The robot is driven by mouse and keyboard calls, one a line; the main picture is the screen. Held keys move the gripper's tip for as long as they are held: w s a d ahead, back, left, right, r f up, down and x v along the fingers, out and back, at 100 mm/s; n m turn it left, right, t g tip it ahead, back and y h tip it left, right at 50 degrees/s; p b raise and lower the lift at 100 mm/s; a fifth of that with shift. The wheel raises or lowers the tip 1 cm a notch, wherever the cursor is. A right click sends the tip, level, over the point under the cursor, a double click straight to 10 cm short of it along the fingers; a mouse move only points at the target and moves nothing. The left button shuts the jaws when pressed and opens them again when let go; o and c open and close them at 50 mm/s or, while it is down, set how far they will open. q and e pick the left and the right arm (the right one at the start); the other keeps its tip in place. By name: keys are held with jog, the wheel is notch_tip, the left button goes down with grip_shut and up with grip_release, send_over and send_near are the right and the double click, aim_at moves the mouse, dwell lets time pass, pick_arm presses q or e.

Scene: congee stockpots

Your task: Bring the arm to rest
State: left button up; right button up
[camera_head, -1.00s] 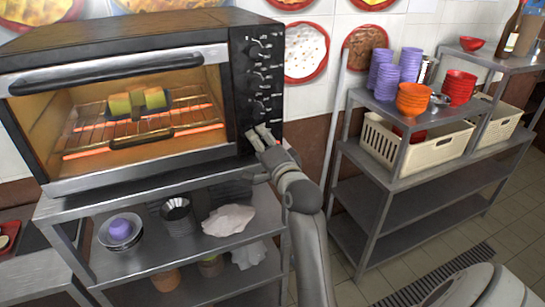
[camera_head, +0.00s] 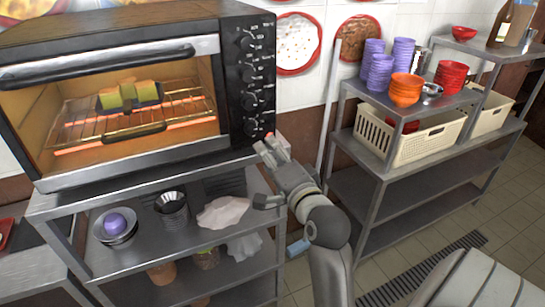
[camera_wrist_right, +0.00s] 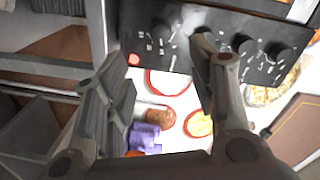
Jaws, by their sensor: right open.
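My right gripper (camera_head: 272,150) is in the head view, just below and beside the lower right corner of the oven. It is open and nothing shows between its fingers. In the right wrist view its two fingers (camera_wrist_right: 165,80) are spread apart, with the oven's black knob panel (camera_wrist_right: 265,45) beyond them. My right arm reaches in from the bottom of the head view, bent at the wrist. The oven (camera_head: 120,90) has a glowing interior, and a small dark pan with yellow-green pieces (camera_head: 130,93) sits on its rack. My left gripper is not in view.
The oven stands on a metal shelf unit (camera_head: 150,180) with bowls and a crumpled cloth (camera_head: 222,212) below. At right, another metal shelf (camera_head: 375,200) holds purple cups (camera_head: 380,70), orange bowls (camera_head: 405,90) and a cream basket (camera_head: 420,140). Floor shows between the units.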

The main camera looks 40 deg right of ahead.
jog(key=w+a+f+n+g+y+b, duration=0.1)
jog(key=w+a+f+n+g, duration=0.15)
jog(key=f, duration=0.95)
jog(key=w+a+f+n+g+y+b, duration=0.1)
jog(key=w+a+f+n+y, duration=0.15)
jog(key=f, duration=0.85)
jog(key=s+a+f+n+g+b, duration=0.1)
jog(key=s+a+f+n+g, duration=0.15)
jog(key=f, duration=0.95)
jog(key=s+a+f+n+g+b, duration=0.1)
jog(key=s+a+f+n+g, duration=0.2)
jog(key=f, duration=0.9)
jog(key=s+a+f+n+g+y+b, duration=0.1)
jog(key=s+a+f+n+g+b, duration=0.2)
jog(key=s+f, duration=1.45)
jog(key=s+f+n+g, duration=0.1)
jog(key=s+f+n, duration=0.1)
jog(key=s+f, duration=0.2)
jog(key=s+d+f+n+g, duration=0.1)
jog(key=s+f, duration=0.3)
jog(key=s, duration=0.7)
jog(key=s+d+f+n+g, duration=0.1)
jog(key=s+f+n, duration=0.2)
jog(key=s, duration=0.5)
jog(key=shift+d+f+g, duration=0.25)
jog(key=shift+f+g, duration=0.15)
jog(key=shift+f, duration=0.45)
